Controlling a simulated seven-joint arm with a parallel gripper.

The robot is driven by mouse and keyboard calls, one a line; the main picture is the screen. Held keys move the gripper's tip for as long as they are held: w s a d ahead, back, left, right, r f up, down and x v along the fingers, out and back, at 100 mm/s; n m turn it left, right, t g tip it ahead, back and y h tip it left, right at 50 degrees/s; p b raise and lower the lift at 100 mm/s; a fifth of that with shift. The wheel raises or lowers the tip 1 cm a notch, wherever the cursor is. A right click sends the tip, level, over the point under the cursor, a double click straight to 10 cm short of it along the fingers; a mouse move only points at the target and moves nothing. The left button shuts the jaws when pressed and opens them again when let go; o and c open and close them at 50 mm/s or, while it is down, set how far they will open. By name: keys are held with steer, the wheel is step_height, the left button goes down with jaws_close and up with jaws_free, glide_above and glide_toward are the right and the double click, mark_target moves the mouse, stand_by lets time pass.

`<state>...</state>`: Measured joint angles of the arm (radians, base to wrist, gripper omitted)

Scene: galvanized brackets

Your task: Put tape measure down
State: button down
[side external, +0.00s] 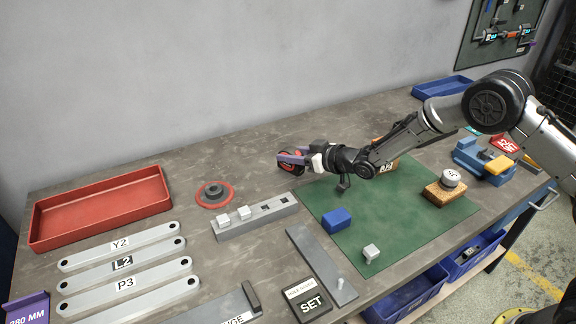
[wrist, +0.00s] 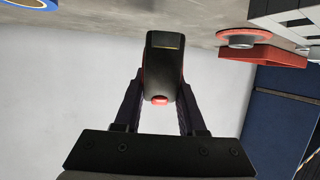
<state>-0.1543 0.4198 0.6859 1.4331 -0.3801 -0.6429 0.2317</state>
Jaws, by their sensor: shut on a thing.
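The tape measure (side external: 291,162) is black and red. In the side external view it is at the tip of my gripper (side external: 298,158), over the back middle of the workbench (side external: 258,147). In the wrist view the tape measure (wrist: 161,70) sits upright between the two dark fingers of my gripper (wrist: 160,100), which are shut on it. I cannot tell whether its underside touches the bench top.
A red disc with a grey hub (side external: 213,195) and a red tray (side external: 100,208) lie to the left. A grey block strip (side external: 262,214) with light cubes is in front. A green mat (side external: 400,215) holds a blue block (side external: 337,220). Bare bench surrounds the gripper's left.

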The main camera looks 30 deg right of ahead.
mark_target(288, 165)
steer(key=shift+w+a+f, duration=0.15)
steer(key=shift+w+f, duration=0.4)
steer(key=shift+w, duration=0.05)
steer(key=shift+f, duration=1.55)
steer(key=shift+f, duration=0.1)
steer(key=shift+c, duration=2.4)
jaws_free()
steer(key=shift+f, duration=0.15)
